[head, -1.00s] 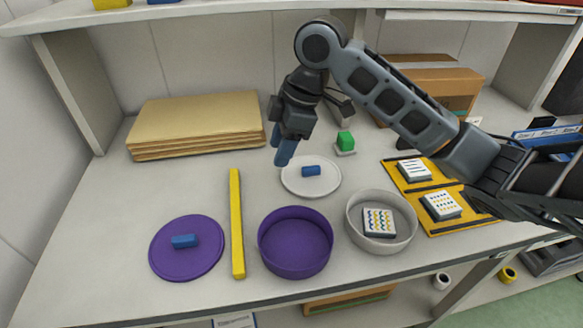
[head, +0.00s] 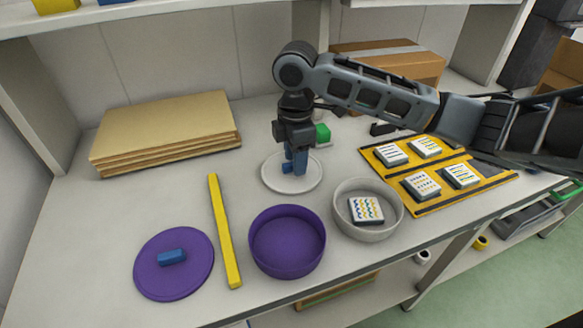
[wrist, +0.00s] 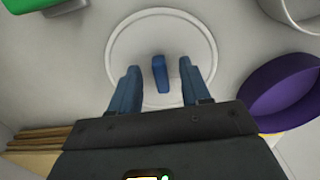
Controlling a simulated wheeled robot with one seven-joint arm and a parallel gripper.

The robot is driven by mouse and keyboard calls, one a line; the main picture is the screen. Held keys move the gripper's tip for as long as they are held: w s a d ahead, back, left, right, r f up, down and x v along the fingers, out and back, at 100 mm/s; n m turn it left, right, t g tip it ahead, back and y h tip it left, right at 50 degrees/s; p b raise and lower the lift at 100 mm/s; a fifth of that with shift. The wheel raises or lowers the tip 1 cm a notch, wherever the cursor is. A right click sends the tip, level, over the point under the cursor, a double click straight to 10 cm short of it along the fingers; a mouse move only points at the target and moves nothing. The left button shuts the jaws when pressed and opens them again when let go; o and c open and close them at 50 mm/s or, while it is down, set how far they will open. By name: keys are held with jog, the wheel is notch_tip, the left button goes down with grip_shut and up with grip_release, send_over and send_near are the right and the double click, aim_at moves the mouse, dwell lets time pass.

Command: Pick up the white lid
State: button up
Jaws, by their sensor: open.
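The white lid (head: 306,184) is a flat round disc with a blue block-shaped handle, lying on the table behind the purple bowl. It also shows in the wrist view (wrist: 122,47), with its blue handle (wrist: 160,74) standing near the middle. My gripper (head: 295,172) points down over the lid, its blue fingers beside the handle. In the wrist view my gripper (wrist: 166,76) is open, with one finger on each side of the handle and a gap to both. In the head view the fingers partly hide the handle.
A purple bowl (head: 287,262) and a white bowl (head: 378,232) holding a patterned block stand in front. A purple lid (head: 190,279) lies left of a yellow bar (head: 224,230). A green block (head: 322,133) sits behind the lid. Stacked boards (head: 165,128) lie at the back left.

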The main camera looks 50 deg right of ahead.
jog(key=shift+f, duration=0.3)
jog(key=shift+c, duration=0.4)
grip_shut()
